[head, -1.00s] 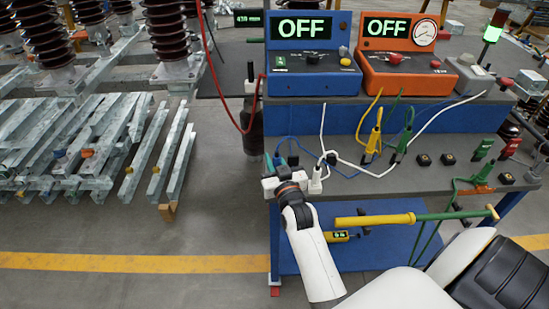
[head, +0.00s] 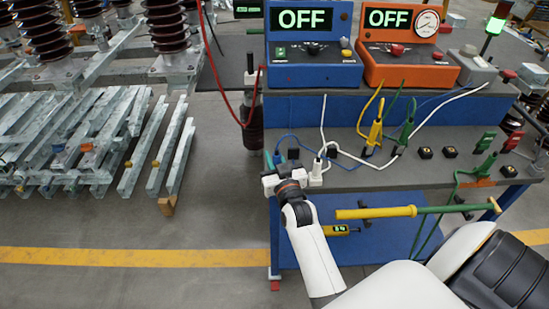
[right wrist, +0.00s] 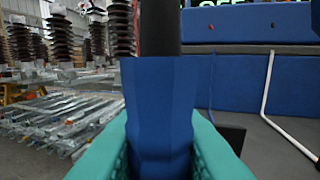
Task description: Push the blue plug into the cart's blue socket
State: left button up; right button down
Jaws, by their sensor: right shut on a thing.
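My right gripper (head: 279,163) is at the left end of the cart's grey top (head: 400,172), its arm rising from the lower right. In the right wrist view, its teal fingers (right wrist: 160,150) are shut on the blue plug (right wrist: 160,95), which stands upright between them with a dark upper part. In the head view the plug is mostly hidden by the gripper; a blue cable (head: 300,141) runs right from there. I cannot make out the blue socket; the area behind the gripper is hidden. My left gripper is not in view.
A white plug (head: 316,174) stands close right of the gripper. Yellow (head: 374,136) and green (head: 406,131) plugs with loose cables stand farther right. Blue (head: 310,65) and orange (head: 410,70) OFF boxes stand behind. A yellow-green rod (head: 375,212) lies below the top's front edge.

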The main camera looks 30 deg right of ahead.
jog(key=shift+p, duration=0.6)
dwell(1.1)
jog(key=shift+f+b, duration=0.85)
jog(key=shift+f, duration=0.65)
jog(key=c, duration=1.2)
grip_release()
jog(key=shift+s, duration=0.1)
